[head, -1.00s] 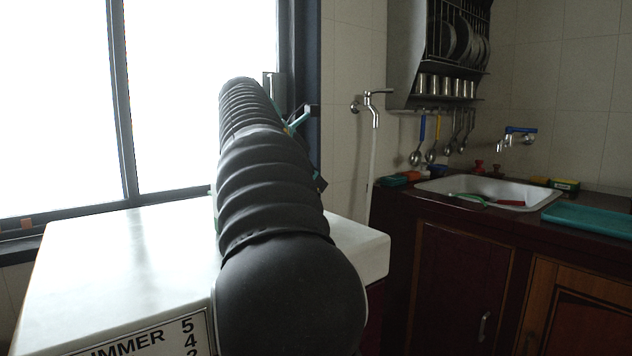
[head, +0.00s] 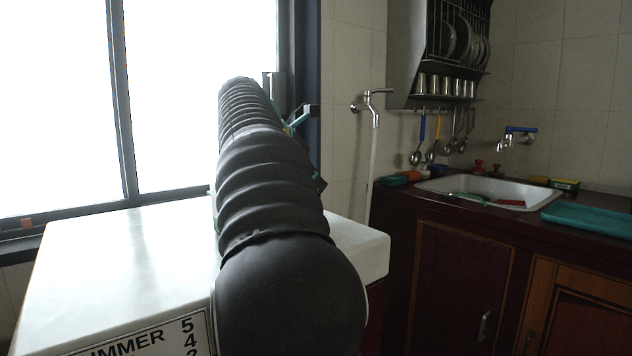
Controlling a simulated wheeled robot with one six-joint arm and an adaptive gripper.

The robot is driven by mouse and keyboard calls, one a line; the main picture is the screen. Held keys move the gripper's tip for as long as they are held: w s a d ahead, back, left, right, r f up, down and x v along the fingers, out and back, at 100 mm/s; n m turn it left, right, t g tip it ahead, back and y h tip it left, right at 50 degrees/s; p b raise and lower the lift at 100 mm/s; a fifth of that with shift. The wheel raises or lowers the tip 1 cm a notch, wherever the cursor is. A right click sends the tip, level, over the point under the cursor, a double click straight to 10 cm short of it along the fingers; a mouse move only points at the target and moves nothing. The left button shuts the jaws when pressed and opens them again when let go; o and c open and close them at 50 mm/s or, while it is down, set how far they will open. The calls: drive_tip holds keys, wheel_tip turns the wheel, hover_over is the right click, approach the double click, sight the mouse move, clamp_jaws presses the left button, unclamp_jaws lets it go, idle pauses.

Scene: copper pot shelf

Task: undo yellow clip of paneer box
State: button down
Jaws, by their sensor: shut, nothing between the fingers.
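I cannot make out the paneer box or its yellow clip. My own black ribbed arm runs up the middle of the head view and covers much of the white worktop behind it. A thin green sliver (head: 214,203) shows at the arm's left edge, too little to tell what it is. A small teal piece (head: 300,120) with a dark part shows at the arm's upper right edge; I cannot tell what it belongs to. My gripper's fingers are not visible behind the arm.
The white worktop (head: 120,262) is bare left of my arm. A window stands behind it. At right are a tap (head: 374,105), a sink (head: 440,186) in a dark counter, a teal tray (head: 590,219), hanging ladles (head: 430,150) and a dish rack (head: 462,40).

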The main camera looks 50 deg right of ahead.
drive_tip(key=shift+w+a+f, duration=0.2)
drive_tip(key=shift+a+f, duration=0.15)
drive_tip(key=shift+a, duration=0.3)
wheel_tip(320, 180, up, 10)
drive_tip(key=d, duration=0.2)
drive_tip(key=shift+s+d+f, duration=0.2)
drive_tip(key=shift+s, duration=0.1)
idle(0.3)
idle(0.7)
